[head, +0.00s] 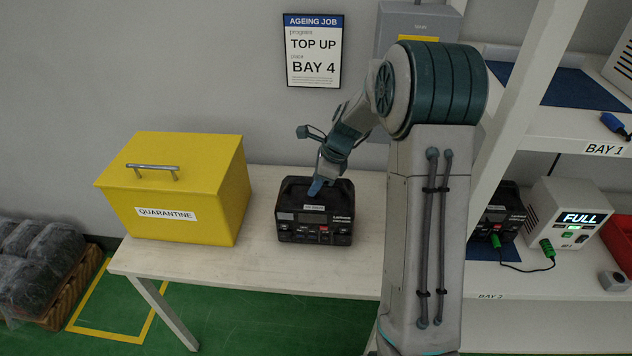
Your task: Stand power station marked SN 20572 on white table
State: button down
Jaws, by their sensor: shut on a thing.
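A black power station (314,227) with a carrying handle stands upright on the white table (268,272), right of the yellow box. A small label shows on its front, but its number is too small to read. My gripper (316,187) is at the top of this power station, shut on its handle. The fingertips are partly hidden by the handle and the wrist. Another dark power station (497,215) stands on the shelf at the right, partly hidden by my arm, with a green plug at its front.
A yellow QUARANTINE box (175,190) stands on the table's left part. A shelf post (515,110) rises close to my arm's right. A charger reading FULL (575,225) sits on the right shelf. A sign (313,50) reads TOP UP, BAY 4. The table's front strip is clear.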

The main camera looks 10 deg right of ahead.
jog(key=shift+f, duration=0.15)
dwell(0.4)
jog(key=c, duration=1.1)
grip_release()
jog(key=shift+s+f, duration=0.15)
jog(key=shift+f, duration=0.05)
jog(key=v, duration=1.4)
jog(key=s+a+n+h, duration=0.1)
jog(key=s+n, duration=0.6)
jog(key=s, duration=0.1)
jog(key=s+a+n+t+h, duration=0.1)
jog(key=s+a+n, duration=0.1)
jog(key=s+n, duration=0.5)
jog(key=s+a+n+h, duration=0.2)
jog(key=s+n, duration=0.5)
jog(key=s, duration=0.4)
jog(key=shift+f+n+t+b, duration=0.2)
jog(key=shift+n+t+b, duration=0.1)
jog(key=shift+b, duration=0.1)
